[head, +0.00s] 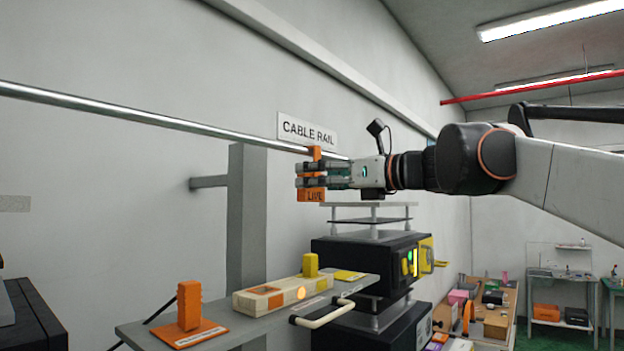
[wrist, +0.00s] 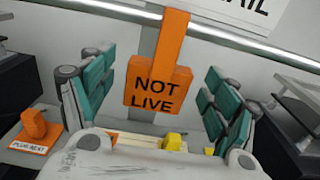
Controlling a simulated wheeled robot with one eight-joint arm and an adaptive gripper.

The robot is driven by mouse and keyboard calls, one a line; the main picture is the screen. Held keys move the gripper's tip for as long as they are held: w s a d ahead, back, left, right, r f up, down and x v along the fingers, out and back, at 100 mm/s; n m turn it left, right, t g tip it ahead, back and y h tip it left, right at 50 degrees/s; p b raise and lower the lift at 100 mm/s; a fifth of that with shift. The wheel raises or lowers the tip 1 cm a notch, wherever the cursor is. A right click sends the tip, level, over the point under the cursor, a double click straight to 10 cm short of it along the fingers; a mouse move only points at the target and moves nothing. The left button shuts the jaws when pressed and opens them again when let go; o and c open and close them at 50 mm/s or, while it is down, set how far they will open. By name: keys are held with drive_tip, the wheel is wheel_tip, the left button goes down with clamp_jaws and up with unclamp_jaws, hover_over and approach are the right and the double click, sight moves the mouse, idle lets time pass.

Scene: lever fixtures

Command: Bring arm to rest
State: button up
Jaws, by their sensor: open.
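My gripper (head: 316,176) is raised in front of the wall, just below the cable rail (head: 150,119), and points left in the head view. It is open. An orange tag reading "NOT LIVE" (wrist: 157,88) hangs upright from the rail, which also shows in the wrist view (wrist: 240,40). The tag stands between the two spread green-padded fingers, with a visible gap on each side.
A grey shelf (head: 150,335) below holds a cream control box (head: 282,296) and an orange ribbed plug (head: 189,305) on its orange base. A black equipment stack (head: 365,258) stands below my wrist. A workbench (head: 508,325) with boxes is farther right.

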drive_tip(key=v, duration=0.5)
drive_tip(key=s+d+f+n+g+h+b, duration=0.15)
drive_tip(key=s+f+n+b, duration=0.25)
drive_tip(key=f, duration=0.9)
drive_tip(key=s+f+n+g+h+b, duration=0.1)
drive_tip(key=s+f+n+h+b, duration=0.25)
drive_tip(key=f, duration=0.95)
drive_tip(key=s+f+n+g+h+b, duration=0.1)
drive_tip(key=s+f+n+b, duration=0.4)
drive_tip(key=f, duration=0.8)
drive_tip(key=s+d+f+n+h+b, duration=0.2)
drive_tip(key=s+d+f+n+b, duration=0.2)
drive_tip(key=f, duration=0.8)
drive_tip(key=s+d+f+n+h+b, duration=0.3)
drive_tip(key=s+d+f+n+b, duration=0.1)
drive_tip(key=f, duration=0.9)
drive_tip(key=s+d+f+n+h+b, duration=0.3)
drive_tip(key=s+d+f+n+b, duration=0.1)
drive_tip(key=f, duration=0.9)
drive_tip(key=s+n, duration=0.1)
drive_tip(key=s, duration=0.1)
drive_tip(key=shift+s, duration=0.25)
